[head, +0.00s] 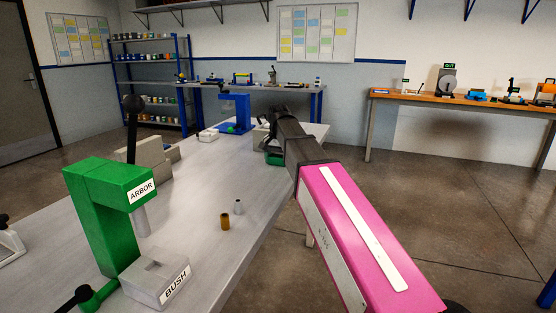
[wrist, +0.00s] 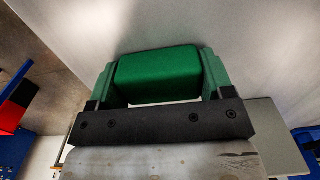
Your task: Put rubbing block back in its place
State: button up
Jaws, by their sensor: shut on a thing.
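In the wrist view, a plain green block, seemingly the rubbing block (wrist: 157,76), sits between the two green fingers of my gripper (wrist: 160,80). The fingers touch its left and right sides, so my gripper is shut on it. A pale grey surface fills the view beyond the block; I cannot tell the gap between them. In the head view, my gripper (head: 270,136) is over the far right part of the grey bench (head: 195,195), partly hidden by my pink and black arm. A bit of green shows just below it. The block's place is not clearly identifiable.
A green press marked ARBOR (head: 110,200) and a grey block marked BUSH (head: 158,280) stand on the near bench. A brass bush (head: 225,222) and small grey pin (head: 238,207) stand mid-bench. A blue press (head: 235,112) and small white box (head: 208,135) are farther back.

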aim_at(278, 156)
jog(key=shift+s+f, duration=0.1)
jog(key=shift+f, duration=0.2)
jog(key=shift+s+f, duration=0.15)
jog(key=shift+f, duration=0.15)
jog(key=o, duration=1.1)
jog(key=shift+s, duration=0.1)
jog(key=shift+c, duration=0.2)
notch_tip(278, 156, up, 13)
jog(key=shift+w+r, duration=0.2)
jog(key=shift+w, duration=0.1)
